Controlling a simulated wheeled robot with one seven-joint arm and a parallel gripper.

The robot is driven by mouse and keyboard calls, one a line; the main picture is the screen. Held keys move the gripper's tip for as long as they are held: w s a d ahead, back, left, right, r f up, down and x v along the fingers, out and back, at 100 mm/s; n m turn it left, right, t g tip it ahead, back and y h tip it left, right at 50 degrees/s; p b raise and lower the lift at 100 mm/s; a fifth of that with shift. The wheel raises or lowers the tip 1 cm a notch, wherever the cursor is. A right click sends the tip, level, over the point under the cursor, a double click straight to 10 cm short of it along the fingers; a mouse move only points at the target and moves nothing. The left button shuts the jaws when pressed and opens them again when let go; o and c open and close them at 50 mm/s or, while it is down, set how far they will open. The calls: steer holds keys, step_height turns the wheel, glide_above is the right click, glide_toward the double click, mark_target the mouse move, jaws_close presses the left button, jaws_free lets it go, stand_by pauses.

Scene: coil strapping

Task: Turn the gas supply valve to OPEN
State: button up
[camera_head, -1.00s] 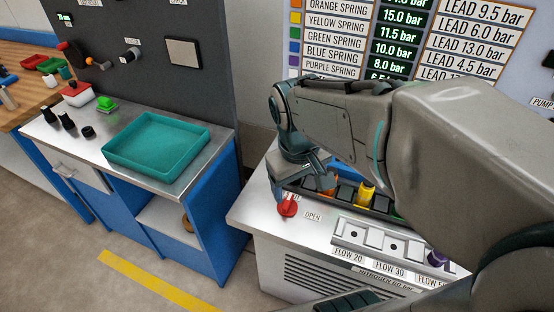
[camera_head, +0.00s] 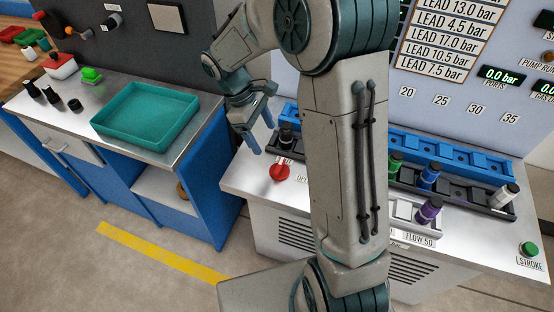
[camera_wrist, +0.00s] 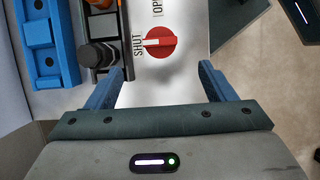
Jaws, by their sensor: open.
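The gas supply valve is a red round knob (camera_head: 279,172) at the left end of the white-topped bench. In the wrist view the knob (camera_wrist: 160,42) has a white pointer mark facing the SHUT label (camera_wrist: 139,46). The OPEN label (camera_wrist: 158,9) sits a quarter turn away and is partly cut off at the top edge. My gripper (camera_head: 263,138) is open and empty above the bench, apart from the knob. In the wrist view the knob lies beyond and between the two blue fingertips (camera_wrist: 161,70).
A black rack (camera_head: 462,188) with colored cartridges stands behind the knob; a black-capped cartridge (camera_wrist: 102,55) is close to it. A blue rail (camera_head: 440,155) runs behind. A teal tray (camera_head: 150,143) sits on the left bench, across a gap.

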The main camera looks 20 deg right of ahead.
mark_target(279, 165)
steer(key=x, duration=1.1)
steer(key=shift+f+p, duration=0.1)
steer(key=shift+p, duration=0.25)
steer(key=c, duration=1)
